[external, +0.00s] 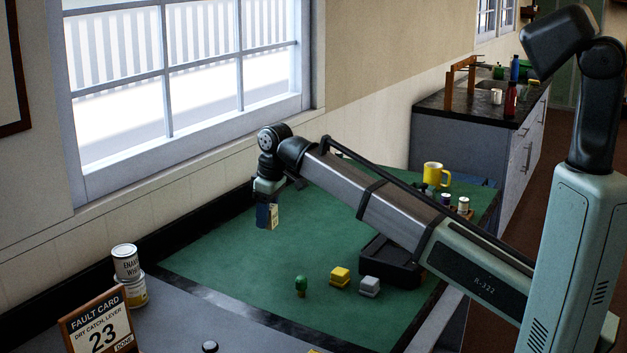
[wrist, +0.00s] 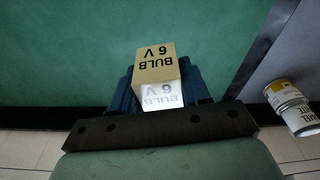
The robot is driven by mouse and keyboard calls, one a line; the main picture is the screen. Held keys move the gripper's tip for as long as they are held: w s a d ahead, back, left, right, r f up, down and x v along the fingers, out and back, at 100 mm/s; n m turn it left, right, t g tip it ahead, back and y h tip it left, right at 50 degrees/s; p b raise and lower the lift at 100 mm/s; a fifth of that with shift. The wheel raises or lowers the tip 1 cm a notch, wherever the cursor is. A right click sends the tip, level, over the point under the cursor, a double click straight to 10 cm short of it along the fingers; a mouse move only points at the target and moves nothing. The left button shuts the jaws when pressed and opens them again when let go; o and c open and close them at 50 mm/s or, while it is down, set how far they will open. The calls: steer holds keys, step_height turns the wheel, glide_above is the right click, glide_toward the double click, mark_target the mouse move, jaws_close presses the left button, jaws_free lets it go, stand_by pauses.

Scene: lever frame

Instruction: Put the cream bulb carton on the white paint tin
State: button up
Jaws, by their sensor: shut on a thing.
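The cream bulb carton (external: 273,215), lettered "BULB 6 V", is held in my gripper (external: 267,213) above the green mat. In the wrist view the carton (wrist: 156,66) sits between the dark blue fingers of my gripper (wrist: 158,82), which are shut on it. The white paint tin (external: 126,262), lettered as white enamel, stands at the lower left on top of another tin with a yellow band (external: 134,292). The white tin (wrist: 299,117) and the yellow-banded tin (wrist: 280,92) also show at the right of the wrist view. My gripper is well apart from them.
A fault card reading 23 (external: 98,325) stands in front of the tins. On the green mat (external: 220,265) are a green knob (external: 301,286), a yellow block (external: 340,277), a grey block (external: 369,286) and a black tray (external: 385,268). A yellow mug (external: 434,174) stands at the back.

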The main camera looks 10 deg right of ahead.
steer(key=s+a+r+n, duration=0.2)
steer(key=s+a, duration=0.6)
steer(key=a, duration=0.2)
step_height(320, 180, up, 12)
steer(key=m, duration=0.4)
glide_above(122, 249)
steer(key=shift+s+d+f, duration=0.1)
steer(key=shift+f, duration=2.4)
steer(key=shift+s+d+f, duration=0.1)
steer(key=shift+f, duration=2.35)
steer(key=shift+f, duration=0.1)
steer(key=o, duration=1)
steer(key=shift+o, duration=0.2)
